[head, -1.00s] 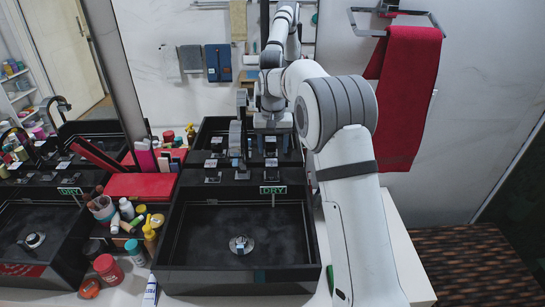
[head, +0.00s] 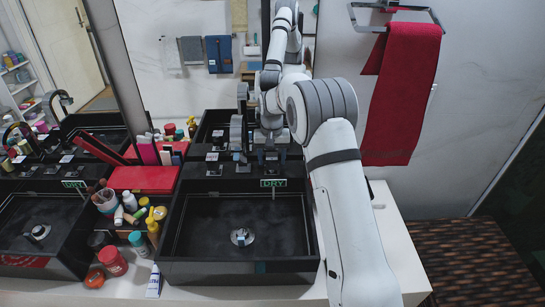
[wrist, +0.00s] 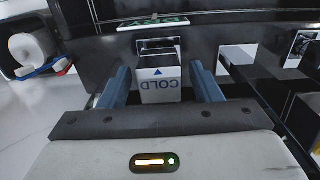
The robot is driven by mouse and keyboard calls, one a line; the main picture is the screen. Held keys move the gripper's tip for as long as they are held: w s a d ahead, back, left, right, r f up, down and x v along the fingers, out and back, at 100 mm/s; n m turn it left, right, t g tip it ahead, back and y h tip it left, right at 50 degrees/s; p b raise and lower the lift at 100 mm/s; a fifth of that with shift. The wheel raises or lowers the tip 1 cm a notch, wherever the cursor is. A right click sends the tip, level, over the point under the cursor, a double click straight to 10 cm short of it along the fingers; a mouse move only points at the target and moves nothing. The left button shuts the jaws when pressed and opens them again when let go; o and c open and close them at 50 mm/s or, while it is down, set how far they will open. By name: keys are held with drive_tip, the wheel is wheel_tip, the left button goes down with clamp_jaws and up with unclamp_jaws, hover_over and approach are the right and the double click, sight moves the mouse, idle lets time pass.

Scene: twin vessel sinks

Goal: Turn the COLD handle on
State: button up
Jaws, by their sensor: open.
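The COLD handle (wrist: 160,86) is a pale block with the word COLD, upside down in the wrist view, and a blue triangle. It is between the two blue fingers of my gripper (wrist: 160,70). The fingers are open, with a gap visible on each side of the handle. In the head view my gripper is low over the dark ledge behind the front sink, partly hidden by my own arm. I cannot pick out the COLD lettering there.
A green-lettered DRY sign (head: 273,183) stands at the back of the black front sink (head: 240,272). Bottles and a red box (head: 143,179) crowd the counter left of it. A red towel (head: 403,90) hangs at right. A white roll (wrist: 32,50) is left in the wrist view.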

sight(272, 155)
drive_tip(key=shift+c, duration=0.6)
drive_tip(key=c, duration=0.9)
drive_tip(key=shift+o, duration=0.2)
drive_tip(key=n+b, duration=0.1)
drive_tip(key=n, duration=0.1)
drive_tip(key=shift+f+n+b, duration=0.15)
drive_tip(key=shift+n+b, duration=0.15)
drive_tip(key=shift+b, duration=0.1)
drive_tip(key=n+b, duration=0.1)
drive_tip(key=n, duration=0.2)
drive_tip(key=shift+r, duration=0.2)
drive_tip(key=o, duration=1)
drive_tip(key=shift+r+b, duration=0.55)
drive_tip(key=shift+r, duration=3.35)
